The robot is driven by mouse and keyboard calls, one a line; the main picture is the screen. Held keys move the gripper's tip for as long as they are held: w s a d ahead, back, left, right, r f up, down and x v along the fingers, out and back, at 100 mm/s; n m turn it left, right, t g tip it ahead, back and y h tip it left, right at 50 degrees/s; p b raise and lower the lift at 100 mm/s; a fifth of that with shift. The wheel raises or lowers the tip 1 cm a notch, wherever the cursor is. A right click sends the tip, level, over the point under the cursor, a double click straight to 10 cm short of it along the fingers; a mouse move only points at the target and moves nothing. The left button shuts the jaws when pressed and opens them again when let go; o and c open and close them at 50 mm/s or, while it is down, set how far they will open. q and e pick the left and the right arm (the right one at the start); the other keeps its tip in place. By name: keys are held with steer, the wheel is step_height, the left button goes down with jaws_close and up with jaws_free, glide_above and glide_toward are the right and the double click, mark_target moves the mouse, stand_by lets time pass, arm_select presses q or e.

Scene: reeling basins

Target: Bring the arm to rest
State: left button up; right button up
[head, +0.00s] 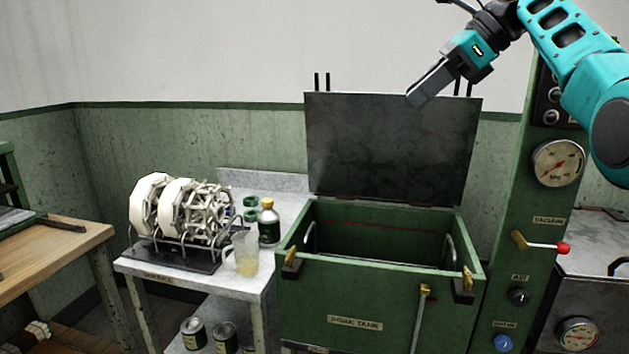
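My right arm (590,85) comes in from the upper right, teal with dark joints. Its gripper (416,97) is raised and points down to the left, in front of the upper part of the tank's open dark lid (375,150). The grey fingers overlap from this side, so I cannot tell whether they are open or shut. No object shows in them. My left gripper is not in view.
The green tank (380,318) stands open below. Left of it, a metal side table (190,280) holds a rack of white reels (180,205), a jug (245,255) and a bottle (268,222). A gauge panel (530,200) with a red-tipped lever rises at right.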

steer(key=w+d+f+n+t+h, duration=0.15)
steer(key=w+f, duration=0.25)
steer(key=f, duration=0.8)
steer(key=w+d+f+n+t+h, duration=0.1)
steer(key=w+f+n+h, duration=0.15)
steer(key=f, duration=1.05)
steer(key=s+d+f+n+t+h, duration=0.1)
steer(key=s+f+n, duration=0.1)
steer(key=f, duration=0.9)
steer(key=s+f+n+h, duration=0.1)
steer(key=s+f+n, duration=0.2)
steer(key=f, duration=0.8)
steer(key=s+f+n+t, duration=0.2)
steer(key=s+f+n, duration=0.4)
steer(key=s+f, duration=0.75)
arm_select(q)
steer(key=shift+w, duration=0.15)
arm_select(e)
steer(key=s+a+r+n+t, duration=0.2)
steer(key=s+n, duration=0.5)
steer(key=s, duration=1.3)
steer(key=shift+a+r+n+h, duration=0.3)
steer(key=shift+a+r+n, duration=0.1)
steer(key=shift+a+r, duration=0.15)
steer(key=shift+f, duration=0.1)
